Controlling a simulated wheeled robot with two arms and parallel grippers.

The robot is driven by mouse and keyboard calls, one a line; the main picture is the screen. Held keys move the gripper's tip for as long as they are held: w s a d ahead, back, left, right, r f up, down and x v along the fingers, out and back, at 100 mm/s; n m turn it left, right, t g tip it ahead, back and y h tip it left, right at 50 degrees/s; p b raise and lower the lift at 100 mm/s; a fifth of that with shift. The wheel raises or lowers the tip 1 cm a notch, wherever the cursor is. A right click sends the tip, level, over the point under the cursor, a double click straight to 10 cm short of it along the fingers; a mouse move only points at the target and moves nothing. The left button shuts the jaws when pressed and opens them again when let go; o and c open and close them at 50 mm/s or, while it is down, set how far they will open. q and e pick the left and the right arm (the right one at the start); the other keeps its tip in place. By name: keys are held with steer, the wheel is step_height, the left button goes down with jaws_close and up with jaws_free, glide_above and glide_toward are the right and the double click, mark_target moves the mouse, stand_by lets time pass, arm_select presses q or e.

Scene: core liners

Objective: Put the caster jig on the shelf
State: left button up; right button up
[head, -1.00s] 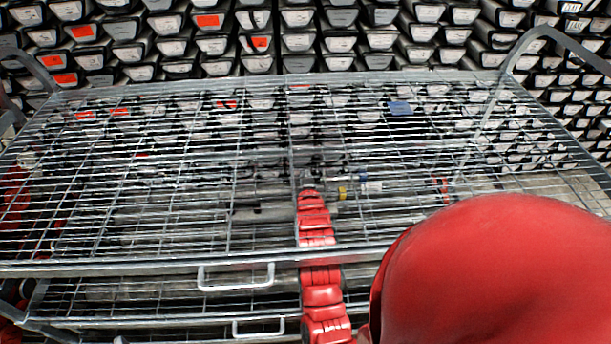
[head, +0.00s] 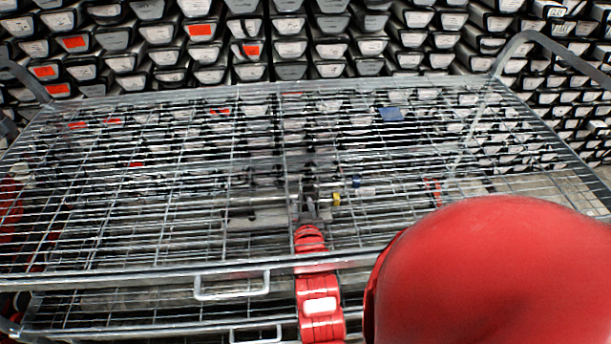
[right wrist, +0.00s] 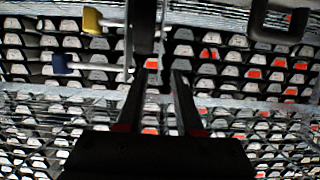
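My right gripper (head: 311,203) shows through the wire top of a metal rack, below its upper level, at the end of a red arm. In the right wrist view its two dark fingers (right wrist: 163,78) stand apart. A dark upright piece (right wrist: 143,28) shows just beyond the fingertips; I cannot tell whether they touch it. A grey piece (head: 262,218) lies under the wires left of the gripper in the head view. I cannot tell which thing is the caster jig. My left gripper is not in view.
The wire rack (head: 130,272) spans the view, with lower levels beneath. Handles with a yellow end (right wrist: 92,21) and a blue end (right wrist: 62,64) are left of the gripper. A dark square loop (right wrist: 278,22) is at upper right. Core boxes fill the background.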

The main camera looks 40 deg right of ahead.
steer(key=s+a+p, duration=0.2)
steer(key=s+a, duration=0.1)
steer(key=s, duration=0.3)
steer(key=shift+a, duration=0.3)
